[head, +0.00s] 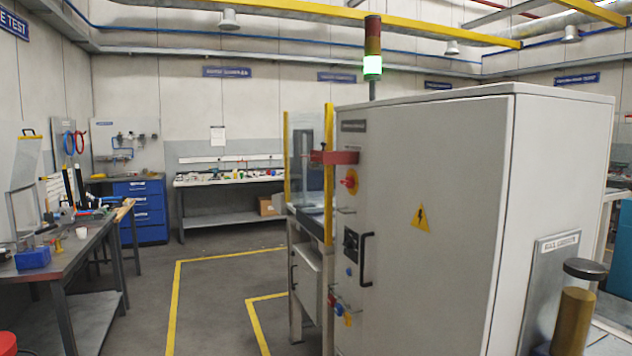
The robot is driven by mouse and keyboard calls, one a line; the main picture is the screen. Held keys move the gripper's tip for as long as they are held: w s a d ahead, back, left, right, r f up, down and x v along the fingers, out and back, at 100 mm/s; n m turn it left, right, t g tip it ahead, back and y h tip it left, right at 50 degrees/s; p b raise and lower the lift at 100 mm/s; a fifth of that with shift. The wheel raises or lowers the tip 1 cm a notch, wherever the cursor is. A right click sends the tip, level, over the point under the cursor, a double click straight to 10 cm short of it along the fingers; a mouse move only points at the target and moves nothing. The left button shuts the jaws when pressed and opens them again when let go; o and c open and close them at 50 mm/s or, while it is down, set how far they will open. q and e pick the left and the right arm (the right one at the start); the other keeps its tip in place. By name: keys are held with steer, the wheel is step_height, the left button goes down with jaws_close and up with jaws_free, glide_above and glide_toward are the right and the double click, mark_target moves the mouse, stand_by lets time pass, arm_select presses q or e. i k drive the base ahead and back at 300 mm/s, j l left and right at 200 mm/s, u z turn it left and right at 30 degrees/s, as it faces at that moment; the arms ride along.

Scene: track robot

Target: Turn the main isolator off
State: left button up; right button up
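A red rotary handle on a yellow plate (350,181) sits on the upper part of that face and looks like the main isolator. It is seen at a steep angle, so I cannot tell its position. Below it are a black panel device (350,243) and a black door handle (366,259). The signal tower (373,62) above the cabinet has its green section lit. Neither of my grippers is in view.
A workbench (75,255) with tools stands at the left, and a blue drawer cabinet (142,210) behind it. Yellow-lined floor (215,300) between bench and cabinet is clear. A red bracket (335,157) juts out near the isolator. A brown post with a black top (573,318) stands at the front right.

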mark_target(349, 182)
steer(key=i+j+u, duration=0.4)
steer(key=i, duration=0.55)
steer(key=i+j+u, duration=0.1)
steer(key=i+u, duration=0.35)
steer(key=i, duration=0.5)
steer(key=i+j+z, duration=0.1)
steer(key=i+z, duration=0.3)
steer(key=i+j+z, duration=0.25)
steer(key=i+z, duration=0.15)
steer(key=i, duration=0.15)
steer(key=i+j+z, duration=0.4)
